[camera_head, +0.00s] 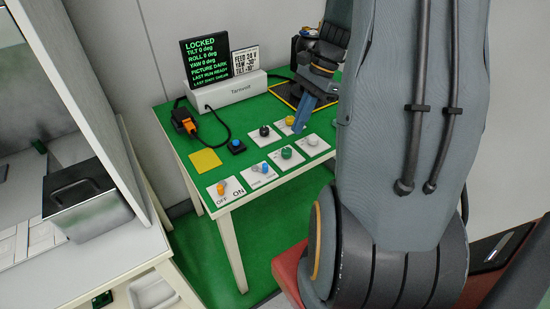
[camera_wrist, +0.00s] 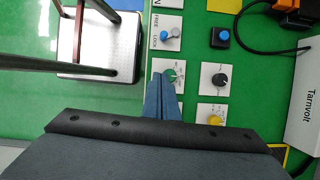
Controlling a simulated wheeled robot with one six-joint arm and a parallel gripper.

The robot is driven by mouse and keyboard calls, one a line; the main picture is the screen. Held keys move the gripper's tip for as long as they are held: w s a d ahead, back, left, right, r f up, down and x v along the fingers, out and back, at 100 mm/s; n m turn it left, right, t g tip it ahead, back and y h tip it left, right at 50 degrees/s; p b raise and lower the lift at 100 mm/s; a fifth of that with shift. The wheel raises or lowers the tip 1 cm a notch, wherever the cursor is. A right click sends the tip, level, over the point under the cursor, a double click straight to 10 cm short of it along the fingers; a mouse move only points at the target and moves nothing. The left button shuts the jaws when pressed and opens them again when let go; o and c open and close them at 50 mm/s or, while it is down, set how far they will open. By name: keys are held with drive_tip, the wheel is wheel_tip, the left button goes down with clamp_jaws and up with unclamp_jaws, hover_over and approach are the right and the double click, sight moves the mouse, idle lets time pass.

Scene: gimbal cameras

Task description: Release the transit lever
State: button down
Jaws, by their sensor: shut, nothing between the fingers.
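The transit lever is on a white plate marked FREE and LOCK, with a blue knob (camera_head: 257,168) near the table's front edge. In the wrist view the lever's blue knob (camera_wrist: 164,35) and its plate (camera_wrist: 168,44) are clear of my fingers, above them in the picture. My gripper (camera_head: 298,130) is shut and empty, pointing down over the panels. The display (camera_head: 209,66) reads LOCKED, with tilt, roll and yaw 0 deg and picture dark.
A blue button (camera_head: 237,146) and a yellow pad (camera_head: 205,160) are nearby. A metal box (camera_head: 92,208) stands on the left counter.

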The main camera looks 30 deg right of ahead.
idle(0.3)
drive_tip(key=p+x, duration=0.1)
drive_tip(key=x, duration=0.8)
drive_tip(key=shift+s+a+f+p, duration=0.1)
drive_tip(key=shift+a+f+p, duration=0.05)
drive_tip(key=shift+f+p, duration=0.15)
drive_tip(key=a+p, duration=0.1)
drive_tip(key=a, duration=0.2)
drive_tip(key=shift+a+f, duration=0.2)
drive_tip(key=shift+a, duration=0.35)
